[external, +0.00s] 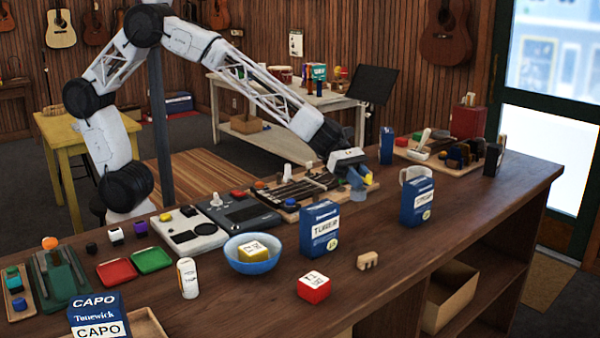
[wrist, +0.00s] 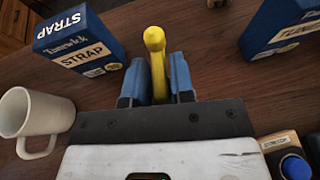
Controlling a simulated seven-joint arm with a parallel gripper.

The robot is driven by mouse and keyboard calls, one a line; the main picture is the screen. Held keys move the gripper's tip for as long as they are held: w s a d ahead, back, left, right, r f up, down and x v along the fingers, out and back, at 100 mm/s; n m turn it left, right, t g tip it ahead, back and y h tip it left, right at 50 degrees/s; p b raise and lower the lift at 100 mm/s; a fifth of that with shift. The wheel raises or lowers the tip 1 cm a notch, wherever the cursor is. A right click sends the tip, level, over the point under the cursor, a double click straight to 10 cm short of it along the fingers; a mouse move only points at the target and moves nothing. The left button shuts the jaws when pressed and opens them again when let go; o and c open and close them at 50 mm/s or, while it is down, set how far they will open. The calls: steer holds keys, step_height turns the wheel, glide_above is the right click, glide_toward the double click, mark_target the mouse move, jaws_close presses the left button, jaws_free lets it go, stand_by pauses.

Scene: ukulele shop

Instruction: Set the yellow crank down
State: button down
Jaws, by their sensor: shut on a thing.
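My gripper (external: 361,178) reaches over the back part of the dark wooden counter (external: 395,262), between the mug and the row of devices. Its blue fingers are shut on the yellow crank (external: 368,179). In the wrist view the crank (wrist: 155,50) sticks out forward from between the two fingers (wrist: 157,82), its rounded knob end pointing away from me. The counter surface (wrist: 210,50) lies bare beyond it. I cannot tell whether the crank touches the counter. Its lower end is hidden between the fingers.
A blue strap box (external: 417,202) and a white mug (external: 414,174) stand right of the gripper. A blue tuner box (external: 319,228) stands in front, left. Another blue box (external: 386,146) is behind. A small tan block (external: 367,261) lies near the front edge, with free counter behind it.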

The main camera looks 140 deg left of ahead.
steer(key=s+d+m+g+h, duration=0.3)
steer(key=d+m+h, duration=0.4)
steer(key=d, duration=0.5)
steer(key=shift+f+g, duration=0.35)
steer(key=shift+g, duration=0.05)
steer(key=shift+a, duration=0.1)
steer(key=shift+w+a+f, duration=0.25)
steer(key=shift+w+a, duration=0.8)
steer(key=shift+w, duration=1.4)
steer(key=shift+w+a+f, duration=0.25)
steer(key=shift+w+a, duration=0.8)
steer(key=shift+w, duration=1.35)
steer(key=shift+w+a+f, duration=0.25)
steer(key=shift+w+a, duration=0.8)
steer(key=shift+w, duration=1.4)
steer(key=shift+f, duration=1.75)
